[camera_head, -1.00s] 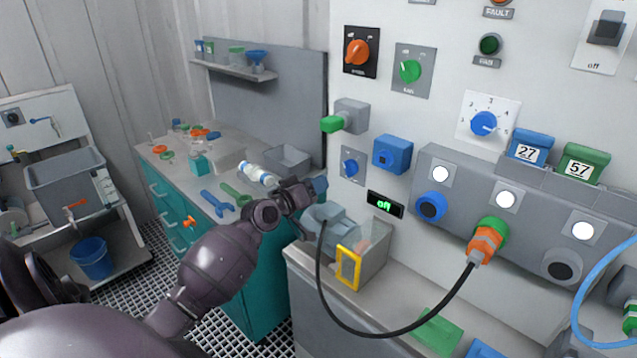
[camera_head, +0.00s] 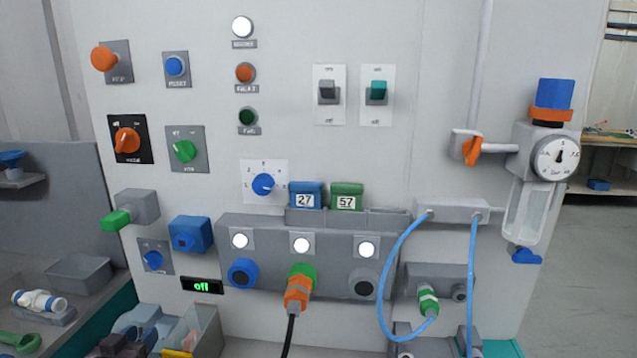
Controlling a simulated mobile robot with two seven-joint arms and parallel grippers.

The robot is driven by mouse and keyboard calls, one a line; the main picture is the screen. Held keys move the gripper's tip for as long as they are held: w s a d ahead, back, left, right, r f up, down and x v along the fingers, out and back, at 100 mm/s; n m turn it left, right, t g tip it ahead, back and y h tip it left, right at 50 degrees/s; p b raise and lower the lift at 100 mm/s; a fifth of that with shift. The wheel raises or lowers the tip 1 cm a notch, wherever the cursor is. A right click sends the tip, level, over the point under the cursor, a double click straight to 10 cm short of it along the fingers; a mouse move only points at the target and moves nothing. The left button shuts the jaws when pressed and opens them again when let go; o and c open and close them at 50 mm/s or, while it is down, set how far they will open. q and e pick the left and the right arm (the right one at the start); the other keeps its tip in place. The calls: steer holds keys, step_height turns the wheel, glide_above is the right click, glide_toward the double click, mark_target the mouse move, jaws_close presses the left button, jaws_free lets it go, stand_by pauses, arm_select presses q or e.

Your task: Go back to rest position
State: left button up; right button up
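My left gripper (camera_head: 122,346) shows only in part at the bottom left edge of the head view, as dark purple-grey parts. It is in front of a clear-sided box (camera_head: 205,325) and grey-blue shapes below the wall panel. Its fingertips cannot be made out, so I cannot tell if it is open or shut, or whether it touches anything. My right gripper is not in view.
The control panel (camera_head: 330,160) fills the middle. An orange and green plug (camera_head: 300,285) with a black cable sits in the grey socket block (camera_head: 330,262). Blue hoses (camera_head: 390,275) hang at right by a gauge (camera_head: 556,157). Open floor (camera_head: 580,270) lies far right.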

arm_select(q)
steer(key=s+d+f+g, duration=0.1)
steer(key=s+d+f, duration=0.2)
steer(key=s+f, duration=0.2)
steer(key=s+d+f+g, duration=0.2)
steer(key=s+d+f, duration=0.2)
steer(key=s, duration=0.6)
steer(key=s+d+f+m+g, duration=0.1)
steer(key=s+d+f, duration=0.3)
steer(key=s+f, duration=0.4)
steer(key=shift+f+g+y, duration=0.15)
steer(key=shift+g+y, duration=0.25)
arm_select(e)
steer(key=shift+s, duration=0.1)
arm_select(q)
steer(key=shift+s, duration=0.1)
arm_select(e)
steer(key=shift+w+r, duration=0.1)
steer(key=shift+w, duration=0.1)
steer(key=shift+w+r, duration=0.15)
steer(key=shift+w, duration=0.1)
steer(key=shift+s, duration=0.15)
